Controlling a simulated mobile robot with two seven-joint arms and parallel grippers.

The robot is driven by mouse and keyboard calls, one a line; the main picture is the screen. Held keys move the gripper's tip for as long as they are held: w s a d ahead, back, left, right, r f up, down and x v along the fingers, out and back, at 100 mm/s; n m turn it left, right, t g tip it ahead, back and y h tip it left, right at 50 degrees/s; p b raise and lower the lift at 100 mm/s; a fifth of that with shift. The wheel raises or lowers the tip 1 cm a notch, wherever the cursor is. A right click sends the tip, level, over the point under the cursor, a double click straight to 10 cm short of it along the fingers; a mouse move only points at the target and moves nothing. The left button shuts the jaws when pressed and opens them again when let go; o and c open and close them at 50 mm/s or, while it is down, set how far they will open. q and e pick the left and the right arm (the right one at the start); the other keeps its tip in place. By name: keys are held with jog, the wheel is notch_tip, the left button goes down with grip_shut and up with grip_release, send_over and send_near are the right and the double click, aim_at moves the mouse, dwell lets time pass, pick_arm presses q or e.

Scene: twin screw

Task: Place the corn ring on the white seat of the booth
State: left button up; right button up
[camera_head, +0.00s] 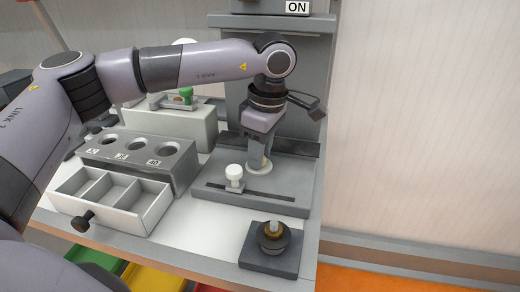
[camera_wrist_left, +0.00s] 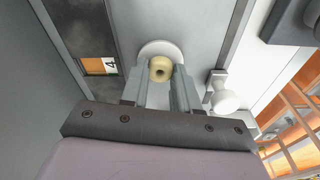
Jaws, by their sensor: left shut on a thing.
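The corn ring (camera_wrist_left: 160,69) is a small cream-yellow ring with a dark hole, between my left fingertips in the left wrist view. The white seat (camera_wrist_left: 157,48) is a round white disc just behind and below it in that view. In the head view the seat (camera_head: 259,170) shows on the grey base of the booth (camera_head: 285,184), under my left gripper (camera_head: 259,157). My left gripper is shut on the ring and points down over the seat. I cannot tell whether ring and seat touch. My right gripper is not in view.
A white knob (camera_head: 234,176) stands on the booth base beside the seat. A dark block (camera_head: 270,258) with a round fitting sits at the front right. A grey holder with numbered holes (camera_head: 139,155) and an open three-compartment drawer (camera_head: 125,215) are on the left.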

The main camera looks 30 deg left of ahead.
pick_arm(q)
jog(key=shift+f, duration=0.15)
jog(key=o, duration=0.8)
jog(key=shift+c, duration=0.2)
jog(key=r, duration=0.5)
jog(key=d+r, duration=0.1)
jog(key=r, duration=0.1)
jog(key=shift+r, duration=0.4)
